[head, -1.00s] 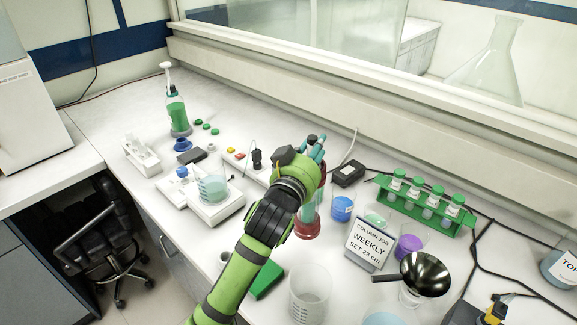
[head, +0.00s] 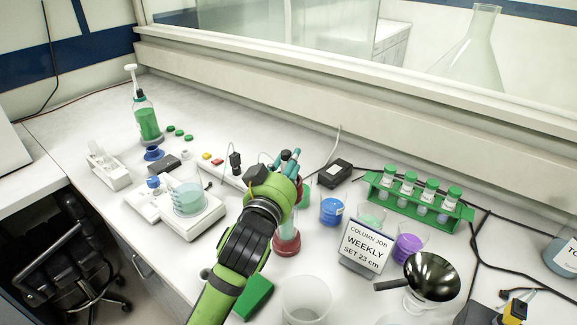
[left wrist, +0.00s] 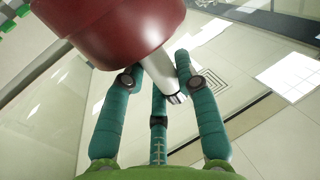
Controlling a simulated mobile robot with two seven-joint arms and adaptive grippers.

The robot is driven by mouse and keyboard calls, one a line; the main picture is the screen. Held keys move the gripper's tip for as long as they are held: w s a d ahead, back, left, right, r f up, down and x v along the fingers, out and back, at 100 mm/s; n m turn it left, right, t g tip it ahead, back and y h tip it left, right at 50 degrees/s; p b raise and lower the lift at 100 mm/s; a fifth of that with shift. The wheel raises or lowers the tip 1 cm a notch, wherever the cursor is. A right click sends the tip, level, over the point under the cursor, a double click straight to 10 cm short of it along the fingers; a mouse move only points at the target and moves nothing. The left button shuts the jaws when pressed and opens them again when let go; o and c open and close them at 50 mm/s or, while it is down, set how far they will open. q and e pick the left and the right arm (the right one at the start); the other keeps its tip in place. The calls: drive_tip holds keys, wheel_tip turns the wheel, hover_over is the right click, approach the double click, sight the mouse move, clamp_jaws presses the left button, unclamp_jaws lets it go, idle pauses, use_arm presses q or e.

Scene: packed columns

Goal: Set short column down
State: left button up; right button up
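I cannot tell whether the base presses fully on the table. My left gripper (head: 289,158) is at the column's upper part, its teal fingers pointing up, and hides much of it. In the left wrist view a large red collar (left wrist: 110,25) and a pale stem (left wrist: 155,70) lie close against the fingers, which look closed around the stem. My right gripper is not in view.
A sign (head: 366,246) reading "SET 23 cm", a blue beaker (head: 333,212) and a funnel (head: 431,277) stand to the right. A balance (head: 205,222) with a beaker is on the left. A green block (head: 254,297) and an empty beaker (head: 306,303) are in front.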

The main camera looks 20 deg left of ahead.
use_arm(q)
drive_tip(key=o, duration=0.3)
drive_tip(key=shift+s+d+r, duration=0.1)
drive_tip(key=shift+s, duration=0.35)
drive_tip(key=s+p, duration=0.4)
drive_tip(key=s, duration=0.7)
drive_tip(key=shift+s+p, duration=0.2)
drive_tip(key=shift+p, duration=0.2)
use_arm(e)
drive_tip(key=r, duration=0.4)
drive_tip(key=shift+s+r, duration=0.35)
